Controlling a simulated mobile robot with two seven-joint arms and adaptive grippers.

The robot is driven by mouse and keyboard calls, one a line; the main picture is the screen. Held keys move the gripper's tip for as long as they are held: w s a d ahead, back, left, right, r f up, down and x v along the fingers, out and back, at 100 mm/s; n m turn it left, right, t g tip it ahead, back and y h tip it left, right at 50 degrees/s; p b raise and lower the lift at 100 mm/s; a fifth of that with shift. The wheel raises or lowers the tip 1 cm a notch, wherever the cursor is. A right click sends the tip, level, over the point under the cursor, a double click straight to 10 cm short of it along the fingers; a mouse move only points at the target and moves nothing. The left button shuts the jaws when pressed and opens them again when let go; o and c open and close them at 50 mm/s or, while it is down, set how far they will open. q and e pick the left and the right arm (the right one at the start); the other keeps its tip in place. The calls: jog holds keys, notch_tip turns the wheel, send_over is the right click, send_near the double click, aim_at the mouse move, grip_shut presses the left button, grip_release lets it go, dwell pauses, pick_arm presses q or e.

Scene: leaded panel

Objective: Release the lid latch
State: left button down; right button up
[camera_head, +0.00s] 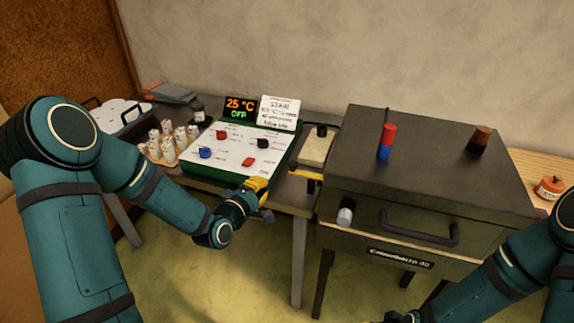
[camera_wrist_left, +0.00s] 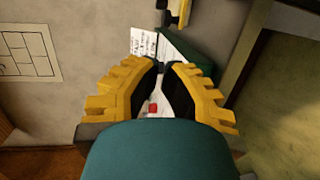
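The grey box with a dark lid (camera_head: 430,150) stands on the right in the head view, its lid down. A dark bar handle (camera_head: 418,236) runs along its front. A silver knob-like piece (camera_head: 345,212) sits at the front left and may be the latch; I cannot tell its state. My left gripper (camera_head: 262,202) is at the front right corner of the control panel (camera_head: 225,158), left of the box and apart from it. In the left wrist view its fingers (camera_wrist_left: 164,72) stand apart with nothing between them. My right gripper (camera_head: 382,321) is mostly cut off at the bottom edge.
Several pale vials (camera_head: 168,140) are left of the panel. A cream block (camera_head: 317,146) lies between panel and box.

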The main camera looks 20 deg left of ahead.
pick_arm(q)
jog(key=x, duration=1.4)
jog(key=shift+d+f, duration=0.1)
